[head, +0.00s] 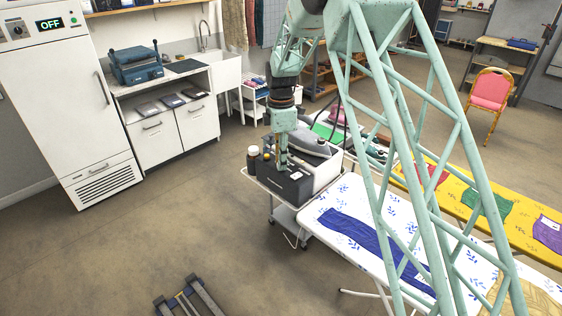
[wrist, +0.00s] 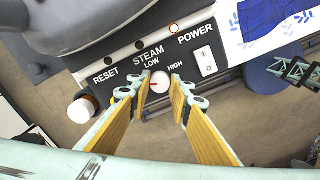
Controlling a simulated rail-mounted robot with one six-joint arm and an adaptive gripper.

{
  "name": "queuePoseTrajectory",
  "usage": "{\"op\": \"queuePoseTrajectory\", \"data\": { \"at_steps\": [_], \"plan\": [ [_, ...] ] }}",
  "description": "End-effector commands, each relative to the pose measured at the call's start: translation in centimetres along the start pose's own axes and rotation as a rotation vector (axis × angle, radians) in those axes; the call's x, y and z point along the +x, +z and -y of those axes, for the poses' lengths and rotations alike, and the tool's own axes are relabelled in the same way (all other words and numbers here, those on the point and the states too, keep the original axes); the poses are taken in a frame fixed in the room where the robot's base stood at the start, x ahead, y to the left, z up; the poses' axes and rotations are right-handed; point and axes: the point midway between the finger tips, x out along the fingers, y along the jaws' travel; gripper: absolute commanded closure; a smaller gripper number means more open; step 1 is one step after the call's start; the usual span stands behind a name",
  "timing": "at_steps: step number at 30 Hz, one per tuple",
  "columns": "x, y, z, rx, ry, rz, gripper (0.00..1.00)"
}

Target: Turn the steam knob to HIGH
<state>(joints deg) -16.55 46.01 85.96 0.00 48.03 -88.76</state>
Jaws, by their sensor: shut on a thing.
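The steam knob (wrist: 161,81) is a small white round knob on the dark front panel of the steam station (head: 292,188). LOW is printed above its left side and HIGH above its right side. A small red mark shows on the left part of the knob, not towards HIGH. My gripper (wrist: 161,82) has one finger on each side of the knob and is shut on it. In the head view my gripper (head: 283,168) points down at the station's front edge; the knob is hidden there.
A white power switch (wrist: 207,61) sits right of the knob, under a red-ringed lamp. RESET is to the left. A grey iron (head: 308,146) rests on top of the station. A brown bottle (head: 253,158) stands beside it on the cart. An ironing board (head: 325,232) is close by.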

Motion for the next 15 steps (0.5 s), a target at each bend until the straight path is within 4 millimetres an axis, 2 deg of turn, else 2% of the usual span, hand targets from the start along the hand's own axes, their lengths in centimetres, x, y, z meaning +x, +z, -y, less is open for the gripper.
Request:
{"op": "queuePoseTrajectory", "data": {
  "at_steps": [8,15],
  "plan": [
    [0.01,0.00,-0.01,0.101,0.000,0.000,0.92],
    [0.01,0.00,-0.01,0.258,0.000,0.000,0.92]
  ]
}}
